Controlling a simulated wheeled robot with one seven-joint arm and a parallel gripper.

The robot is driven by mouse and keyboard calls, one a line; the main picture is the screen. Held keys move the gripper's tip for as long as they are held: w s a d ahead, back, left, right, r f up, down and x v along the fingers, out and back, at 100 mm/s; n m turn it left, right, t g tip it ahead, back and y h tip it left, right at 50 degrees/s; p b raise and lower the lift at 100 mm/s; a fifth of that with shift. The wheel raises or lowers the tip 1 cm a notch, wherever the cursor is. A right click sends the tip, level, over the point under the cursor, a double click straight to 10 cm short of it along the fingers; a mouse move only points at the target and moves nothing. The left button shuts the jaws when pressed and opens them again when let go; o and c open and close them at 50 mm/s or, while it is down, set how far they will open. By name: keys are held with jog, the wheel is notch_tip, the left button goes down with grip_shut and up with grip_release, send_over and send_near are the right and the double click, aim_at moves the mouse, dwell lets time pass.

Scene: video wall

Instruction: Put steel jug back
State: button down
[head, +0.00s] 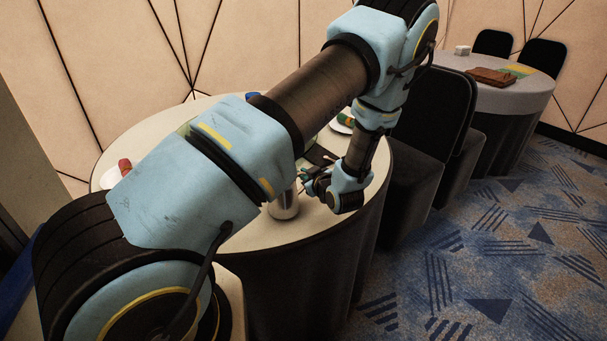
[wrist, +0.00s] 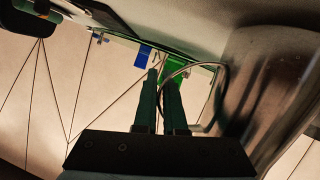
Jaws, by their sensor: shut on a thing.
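The steel jug (head: 285,206) is a shiny metal cylinder at the near side of the round, pale-topped table (head: 255,238). My arm hides part of it. My gripper (head: 308,180) is just above and right of the jug in the head view. In the wrist view the jug's curved wall (wrist: 272,95) fills the right side, and its thin wire handle loops left to my gripper's fingertips (wrist: 163,82). The fingers are close together on the handle. I cannot tell whether the jug's base touches the tabletop.
A white plate (head: 108,179) with a red item (head: 124,166) lies at the table's left. Another plate with a coloured item (head: 345,119) is at the far right. Black chairs (head: 432,120) stand right of the table. A second table (head: 515,96) is behind. Patterned carpet (head: 480,250) is clear at right.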

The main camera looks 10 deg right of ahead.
jog(key=shift+f, duration=0.35)
jog(key=shift+f, duration=0.1)
jog(key=shift+f, duration=0.15)
jog(key=c, duration=1)
grip_release()
jog(key=shift+r, duration=0.25)
jog(key=b+v, duration=0.3)
jog(key=v, duration=0.9)
